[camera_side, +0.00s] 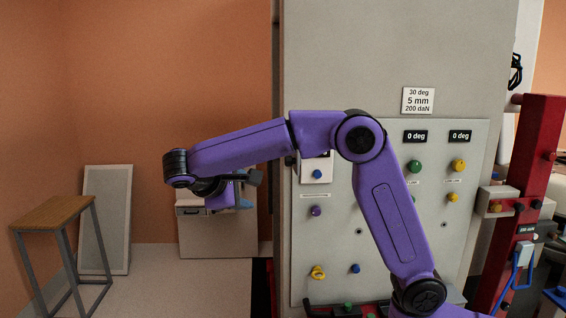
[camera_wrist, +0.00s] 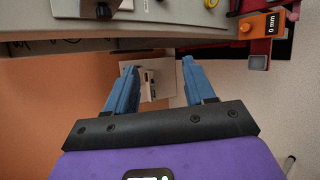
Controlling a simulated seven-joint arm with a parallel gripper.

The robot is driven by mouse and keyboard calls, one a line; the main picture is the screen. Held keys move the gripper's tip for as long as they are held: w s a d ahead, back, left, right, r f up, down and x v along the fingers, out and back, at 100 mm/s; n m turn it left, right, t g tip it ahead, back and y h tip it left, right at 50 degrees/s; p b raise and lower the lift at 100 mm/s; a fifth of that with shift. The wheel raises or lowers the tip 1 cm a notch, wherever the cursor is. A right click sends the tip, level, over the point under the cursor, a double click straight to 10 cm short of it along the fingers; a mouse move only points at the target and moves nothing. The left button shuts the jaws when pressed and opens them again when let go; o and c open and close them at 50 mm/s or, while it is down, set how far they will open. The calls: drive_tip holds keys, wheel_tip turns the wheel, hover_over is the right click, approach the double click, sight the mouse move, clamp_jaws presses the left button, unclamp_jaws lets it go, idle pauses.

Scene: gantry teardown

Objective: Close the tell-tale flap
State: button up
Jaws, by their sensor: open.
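My gripper (camera_wrist: 157,88) is open, with its two blue fingers spread and nothing between them. In the side view my gripper (camera_side: 245,202) hangs at the left of the grey panel, in front of a low pale cabinet (camera_side: 216,240). A grey box (camera_side: 190,207) shows at the cabinet's top, partly covered by my gripper. In the wrist view a pale plate with a small box-like part (camera_wrist: 150,82) lies beyond the fingers, apart from them. I cannot tell which part is the tell-tale flap, or whether it is open.
The control panel (camera_side: 340,230) carries several coloured knobs and two "0 deg" displays. A red post (camera_side: 520,190) stands at right. A stool (camera_side: 52,215) and a leaning board (camera_side: 106,220) are at left. An orange "0 mm" gauge (camera_wrist: 268,26) is at upper right in the wrist view.

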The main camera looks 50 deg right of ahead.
drive_tip(key=w+d+r+m+g+h, duration=0.1)
drive_tip(key=w+r+m+g+h, duration=0.2)
drive_tip(key=r+m+h, duration=0.15)
drive_tip(key=w+d+f, duration=0.1)
drive_tip(key=d+f, duration=0.2)
drive_tip(key=d, duration=1.4)
drive_tip(key=shift+y, duration=0.25)
drive_tip(key=shift+t, duration=0.3)
clamp_jaws()
